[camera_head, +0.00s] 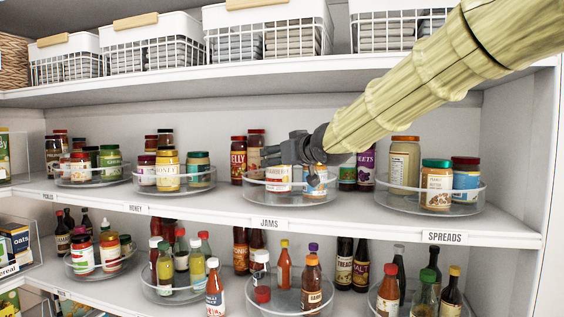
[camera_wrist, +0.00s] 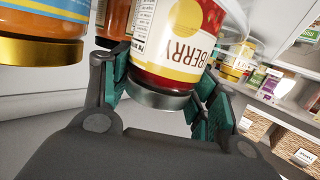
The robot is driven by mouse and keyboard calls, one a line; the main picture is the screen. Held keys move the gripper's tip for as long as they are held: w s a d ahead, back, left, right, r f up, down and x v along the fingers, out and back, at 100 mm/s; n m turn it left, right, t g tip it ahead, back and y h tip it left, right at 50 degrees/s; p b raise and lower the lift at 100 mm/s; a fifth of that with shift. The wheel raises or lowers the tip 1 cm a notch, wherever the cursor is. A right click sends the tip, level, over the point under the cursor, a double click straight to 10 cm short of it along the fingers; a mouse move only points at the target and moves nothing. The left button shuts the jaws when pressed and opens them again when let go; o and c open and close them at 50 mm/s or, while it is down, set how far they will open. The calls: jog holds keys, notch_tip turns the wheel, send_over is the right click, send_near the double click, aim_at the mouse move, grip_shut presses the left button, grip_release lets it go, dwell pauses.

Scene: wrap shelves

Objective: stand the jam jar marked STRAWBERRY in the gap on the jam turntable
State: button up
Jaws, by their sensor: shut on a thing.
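My gripper (camera_head: 276,160) is over the jam turntable (camera_head: 262,195), the clear round tray above the JAMS label. In the wrist view my gripper (camera_wrist: 163,95) is shut on the silver lid of a red jam jar (camera_wrist: 180,45). Its pale label reads "BERRY"; the rest of the word is turned out of sight. The held jar (camera_head: 278,178) shows below my gripper in the head view, upright, within the turntable's rim. I cannot tell whether its base touches the turntable. An orange jar with a blue label (camera_head: 316,182) stands close to its right.
Dark red jars (camera_head: 238,158) stand behind the turntable on the left, and more jars (camera_head: 365,168) behind it on the right. The SPREADS turntable (camera_head: 400,203) is to the right, the HONEY turntable (camera_head: 150,185) to the left. A shelf with white baskets (camera_head: 180,45) is above.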

jog(key=shift+a+f, duration=0.2)
jog(key=shift+f, duration=0.55)
jog(key=shift+d, duration=0.25)
jog(key=shift+f, duration=0.1)
jog(key=o, duration=1.4)
jog(key=shift+a+f, duration=0.1)
jog(key=shift+a, duration=0.1)
jog(key=shift+o, duration=0.2)
jog(key=shift+d, duration=0.1)
